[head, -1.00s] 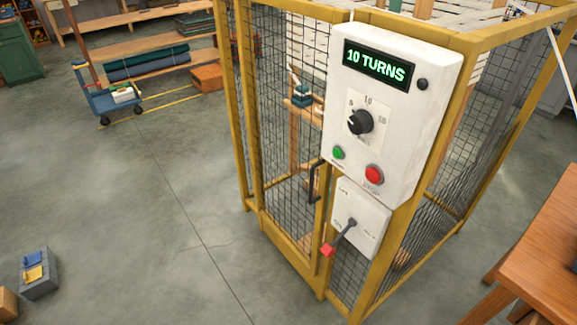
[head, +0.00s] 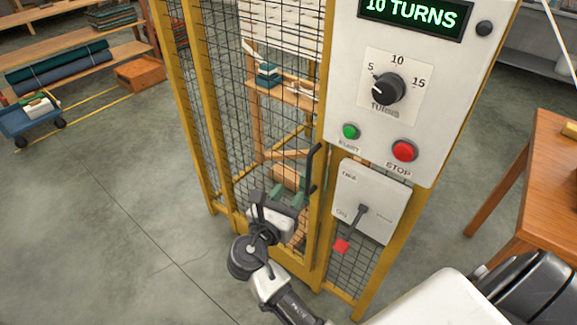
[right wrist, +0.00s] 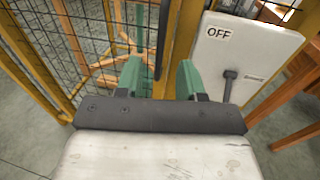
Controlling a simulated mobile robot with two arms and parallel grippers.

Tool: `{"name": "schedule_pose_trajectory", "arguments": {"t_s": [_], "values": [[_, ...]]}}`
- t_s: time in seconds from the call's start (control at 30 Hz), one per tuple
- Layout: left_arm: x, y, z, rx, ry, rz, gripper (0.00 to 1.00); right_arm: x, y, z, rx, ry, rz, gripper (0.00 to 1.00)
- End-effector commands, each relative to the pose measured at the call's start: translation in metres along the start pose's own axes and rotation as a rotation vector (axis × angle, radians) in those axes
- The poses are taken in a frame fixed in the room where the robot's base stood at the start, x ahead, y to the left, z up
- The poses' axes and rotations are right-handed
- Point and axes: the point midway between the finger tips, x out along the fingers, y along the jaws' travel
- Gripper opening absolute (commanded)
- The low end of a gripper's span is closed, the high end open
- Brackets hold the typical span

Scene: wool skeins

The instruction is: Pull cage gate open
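The cage gate (head: 205,120) is a yellow frame with black mesh, and it looks closed. Its black upright handle (head: 313,168) is on the edge beside the control panel. My right gripper (head: 290,194), with green fingers, is in front of the gate at the handle's lower part. In the right wrist view the two fingers of my right gripper (right wrist: 158,78) are apart, with the black handle (right wrist: 163,40) showing between and beyond them, nearer the right finger. I cannot tell whether they touch it. My left gripper is not in view.
A white control panel (head: 370,125) reads 10 TURNS and has green and red buttons. Below it, a switch plate (head: 372,200) carries a red-tipped lever (head: 342,246), close right of my gripper. A wooden table (head: 545,165) stands at right.

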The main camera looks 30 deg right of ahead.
Motion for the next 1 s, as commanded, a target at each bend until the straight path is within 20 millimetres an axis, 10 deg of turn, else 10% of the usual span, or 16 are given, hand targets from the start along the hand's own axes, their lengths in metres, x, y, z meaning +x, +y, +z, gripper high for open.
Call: {"name": "schedule_pose_trajectory", "arguments": {"t_s": [0.6, 1.0], "values": [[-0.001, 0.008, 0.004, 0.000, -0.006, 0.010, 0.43, 0.097, 0.000, 0.001, -0.004, -0.003, -0.002, 0.38], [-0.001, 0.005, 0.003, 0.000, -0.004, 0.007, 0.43, 0.107, 0.000, 0.000, -0.003, -0.001, 0.000, 0.38]]}}
